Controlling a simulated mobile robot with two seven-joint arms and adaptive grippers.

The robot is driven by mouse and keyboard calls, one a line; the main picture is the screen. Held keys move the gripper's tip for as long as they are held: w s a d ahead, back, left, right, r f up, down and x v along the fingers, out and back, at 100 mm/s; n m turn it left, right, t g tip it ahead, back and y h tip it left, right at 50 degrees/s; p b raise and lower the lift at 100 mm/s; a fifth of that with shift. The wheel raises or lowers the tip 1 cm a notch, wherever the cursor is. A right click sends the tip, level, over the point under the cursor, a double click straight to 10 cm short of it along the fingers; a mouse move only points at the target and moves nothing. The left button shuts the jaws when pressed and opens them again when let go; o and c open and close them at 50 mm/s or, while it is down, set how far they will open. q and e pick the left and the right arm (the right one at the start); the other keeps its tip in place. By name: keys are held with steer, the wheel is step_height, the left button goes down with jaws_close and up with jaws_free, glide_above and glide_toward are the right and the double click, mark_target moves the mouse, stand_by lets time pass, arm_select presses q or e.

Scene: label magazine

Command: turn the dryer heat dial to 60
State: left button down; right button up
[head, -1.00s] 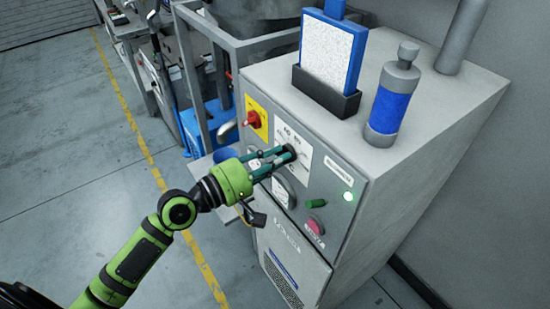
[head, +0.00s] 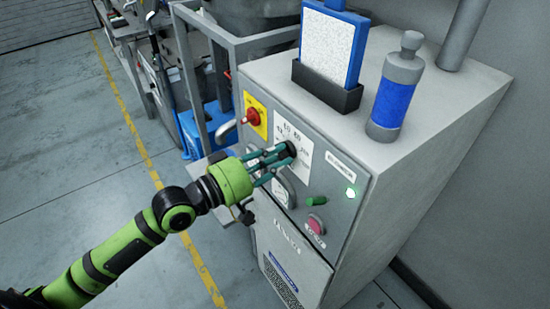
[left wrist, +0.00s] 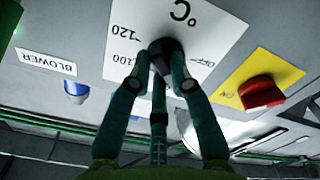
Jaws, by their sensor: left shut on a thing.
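The heat dial (head: 291,149) is a dark round knob on a white scale plate (head: 304,157) on the dryer's grey front panel. In the left wrist view the dial (left wrist: 166,50) shows close up, with "°C", "120", "OFF" and another number printed around it, upside down. My left gripper (head: 282,155), green with teal fingers, is shut on the dial, its fingers on either side in the left wrist view (left wrist: 161,82). The dial's pointer is hidden, so its setting cannot be read. My right gripper is not in view.
A red switch (head: 253,117) on a yellow plate is left of the dial. A green button (head: 317,202), a red button (head: 316,225) and a lit lamp (head: 350,192) are lower right.

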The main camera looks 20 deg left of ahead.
arm_select(q)
steer(key=m, duration=0.5)
steer(key=shift+f+m, duration=0.15)
steer(key=shift+m, duration=0.15)
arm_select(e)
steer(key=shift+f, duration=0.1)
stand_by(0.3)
arm_select(q)
steer(key=c, duration=1.1)
jaws_free()
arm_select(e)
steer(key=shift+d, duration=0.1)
arm_select(q)
steer(key=shift+v, duration=6)
